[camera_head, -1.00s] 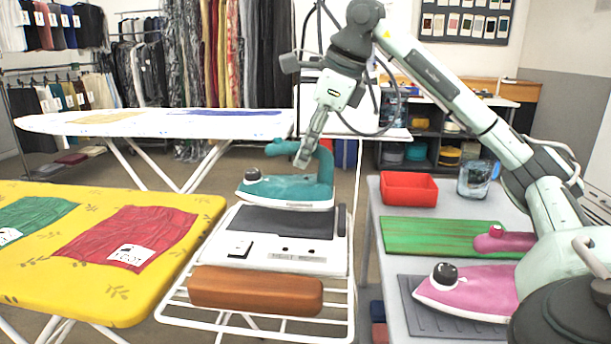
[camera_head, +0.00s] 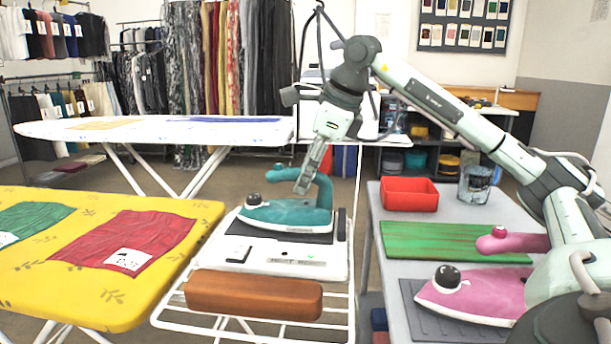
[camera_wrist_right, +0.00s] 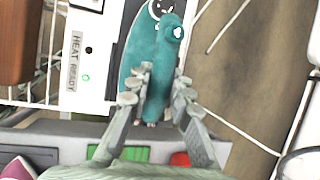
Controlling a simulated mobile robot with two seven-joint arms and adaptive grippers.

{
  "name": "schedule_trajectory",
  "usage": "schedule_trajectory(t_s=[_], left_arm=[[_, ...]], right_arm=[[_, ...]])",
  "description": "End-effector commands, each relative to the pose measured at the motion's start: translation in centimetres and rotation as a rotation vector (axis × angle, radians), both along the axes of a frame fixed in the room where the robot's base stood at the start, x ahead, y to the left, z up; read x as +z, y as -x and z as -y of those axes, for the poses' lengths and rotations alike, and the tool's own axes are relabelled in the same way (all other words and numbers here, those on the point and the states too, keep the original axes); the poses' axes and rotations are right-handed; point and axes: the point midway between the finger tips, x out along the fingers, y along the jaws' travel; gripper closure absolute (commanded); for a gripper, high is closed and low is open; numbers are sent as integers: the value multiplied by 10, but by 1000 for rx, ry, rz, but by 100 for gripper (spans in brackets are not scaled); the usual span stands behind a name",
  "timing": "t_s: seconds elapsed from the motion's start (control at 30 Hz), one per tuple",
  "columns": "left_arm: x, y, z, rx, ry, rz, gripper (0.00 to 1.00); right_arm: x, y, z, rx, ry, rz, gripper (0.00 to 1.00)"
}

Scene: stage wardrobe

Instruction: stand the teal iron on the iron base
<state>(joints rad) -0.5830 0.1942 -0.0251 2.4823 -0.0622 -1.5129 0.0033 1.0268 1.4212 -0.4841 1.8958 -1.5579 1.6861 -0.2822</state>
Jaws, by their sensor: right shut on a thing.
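The teal iron (camera_head: 285,214) is upright and level, nose to the left, over the dark plate of the white iron base (camera_head: 342,258). In the head view its sole looks on or just above the plate; I cannot tell if it touches. My right gripper (camera_head: 302,186) is shut on the iron's handle from above. In the right wrist view the fingers (camera_wrist_right: 162,88) close around the teal iron's handle (camera_wrist_right: 152,58). The base (camera_wrist_right: 97,55) shows there with a HEAT READY label and a lit green light. My left gripper is not in view.
A brown block (camera_head: 254,296) lies on the white rack in front of the base. The grey table (camera_head: 372,240) at right holds a pink iron (camera_head: 480,290), a green board (camera_head: 440,241), a red bin (camera_head: 409,194) and a jug (camera_head: 474,184). A yellow ironing board (camera_head: 60,285) stands at left.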

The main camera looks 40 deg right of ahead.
Motion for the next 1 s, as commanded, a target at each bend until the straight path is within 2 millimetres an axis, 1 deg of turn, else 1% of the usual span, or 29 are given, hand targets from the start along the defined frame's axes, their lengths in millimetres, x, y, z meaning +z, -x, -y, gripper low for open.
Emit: schedule_trajectory(t_s=[0.13,0.17,0.3,0.63,0.73,0.77,0.9,1.0], left_arm=[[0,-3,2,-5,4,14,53],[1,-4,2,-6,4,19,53],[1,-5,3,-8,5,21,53],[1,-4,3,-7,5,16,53],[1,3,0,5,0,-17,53],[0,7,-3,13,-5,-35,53],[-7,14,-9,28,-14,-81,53],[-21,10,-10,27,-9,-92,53]], right_arm=[[0,0,0,-1,0,4,100],[-1,0,0,0,0,0,76],[-1,0,0,0,0,0,59],[0,0,0,0,1,1,59],[3,0,0,0,1,1,59],[7,1,1,0,0,3,59],[35,13,4,-2,0,6,59],[57,22,6,-1,0,4,59]])
